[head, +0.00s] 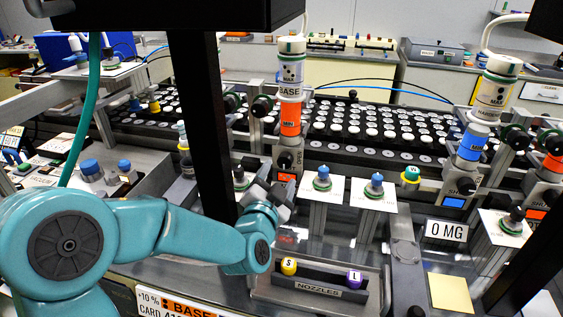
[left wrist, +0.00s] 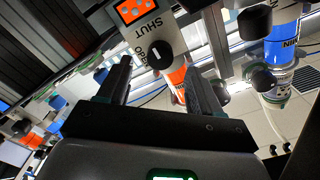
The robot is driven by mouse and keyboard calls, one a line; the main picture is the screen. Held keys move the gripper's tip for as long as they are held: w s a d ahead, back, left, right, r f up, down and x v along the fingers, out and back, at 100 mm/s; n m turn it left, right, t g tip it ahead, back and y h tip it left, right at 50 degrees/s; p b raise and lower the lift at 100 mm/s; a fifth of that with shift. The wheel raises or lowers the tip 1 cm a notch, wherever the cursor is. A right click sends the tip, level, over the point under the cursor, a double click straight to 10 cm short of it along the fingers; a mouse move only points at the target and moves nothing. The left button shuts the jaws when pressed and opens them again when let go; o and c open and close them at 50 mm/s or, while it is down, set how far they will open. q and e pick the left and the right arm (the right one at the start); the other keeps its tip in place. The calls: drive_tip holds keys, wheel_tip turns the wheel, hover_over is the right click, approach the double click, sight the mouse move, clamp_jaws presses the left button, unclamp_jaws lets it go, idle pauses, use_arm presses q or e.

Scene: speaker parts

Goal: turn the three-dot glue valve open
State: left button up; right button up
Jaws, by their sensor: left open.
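A grey valve body (left wrist: 150,32) with an orange dotted plate (left wrist: 136,10), the word SHUT and a black knob (left wrist: 160,54) shows in the left wrist view. A white line marks the knob. In the head view a similar valve (head: 289,158) hangs under the BASE bottle (head: 291,75), with an orange plate below it. My left gripper (head: 281,188) is just below this valve. In the left wrist view its open fingers (left wrist: 160,75) are on either side of the space below the knob; contact cannot be told. I cannot count the plate's dots surely. My right gripper is not in view.
A second bottle (head: 488,100) with a blue-plated valve (head: 460,182) stands at the right, and another orange-plated valve (head: 546,190) beside it. White cards (head: 320,200) with knobs are right of my gripper. A nozzle tray (head: 318,292) lies in front. A dark post (head: 202,120) stands left.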

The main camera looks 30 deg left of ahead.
sight(283, 164)
use_arm(q)
drive_tip(key=x, duration=0.4)
